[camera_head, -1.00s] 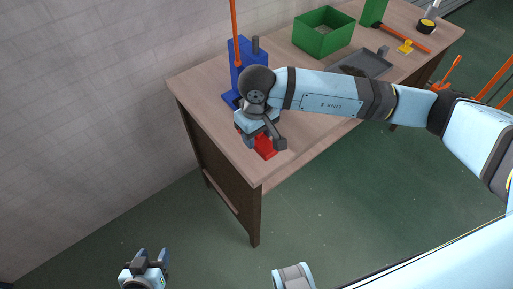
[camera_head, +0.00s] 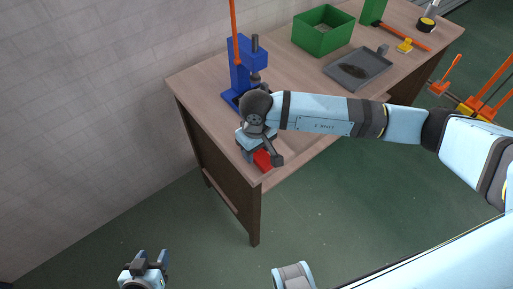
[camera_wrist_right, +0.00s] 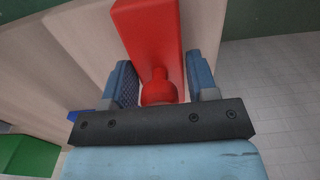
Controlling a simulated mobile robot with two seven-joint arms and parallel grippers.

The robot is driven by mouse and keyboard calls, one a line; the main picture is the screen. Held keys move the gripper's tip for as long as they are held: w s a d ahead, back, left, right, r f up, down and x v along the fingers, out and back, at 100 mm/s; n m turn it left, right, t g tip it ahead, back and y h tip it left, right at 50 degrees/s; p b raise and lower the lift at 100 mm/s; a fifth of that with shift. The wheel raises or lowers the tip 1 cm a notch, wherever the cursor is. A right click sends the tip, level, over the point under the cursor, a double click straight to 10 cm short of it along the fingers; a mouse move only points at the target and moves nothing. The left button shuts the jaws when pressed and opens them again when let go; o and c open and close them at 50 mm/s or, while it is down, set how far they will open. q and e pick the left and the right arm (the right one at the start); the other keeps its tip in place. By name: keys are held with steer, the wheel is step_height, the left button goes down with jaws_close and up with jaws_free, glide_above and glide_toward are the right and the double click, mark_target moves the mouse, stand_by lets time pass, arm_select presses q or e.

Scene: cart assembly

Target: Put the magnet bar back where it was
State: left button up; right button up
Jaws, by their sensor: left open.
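The red magnet bar (camera_wrist_right: 150,35) is a long block with a round knob (camera_wrist_right: 158,88) at its near end, in the right wrist view. In the head view the bar (camera_head: 262,160) shows partly under my right gripper (camera_head: 250,148), at the table's near corner; the hand hides the rest. I cannot tell whether the bar touches the table. My left gripper (camera_head: 150,262) is open and empty, low and away from the table.
A blue press-like stand (camera_head: 240,60) with an orange rod stands just behind the right hand. A green bin (camera_head: 322,38), a grey tray (camera_head: 345,75), a yellow part (camera_head: 405,45) and a hammer (camera_head: 412,36) lie farther back. The table edge is close to the bar.

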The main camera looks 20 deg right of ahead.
steer(key=shift+o, duration=1.3)
steer(key=shift+r, duration=0.1)
steer(key=shift+r, duration=0.55)
step_height(320, 180, up, 10)
steer(key=shift+f, duration=0.15)
steer(key=shift+r, duration=0.75)
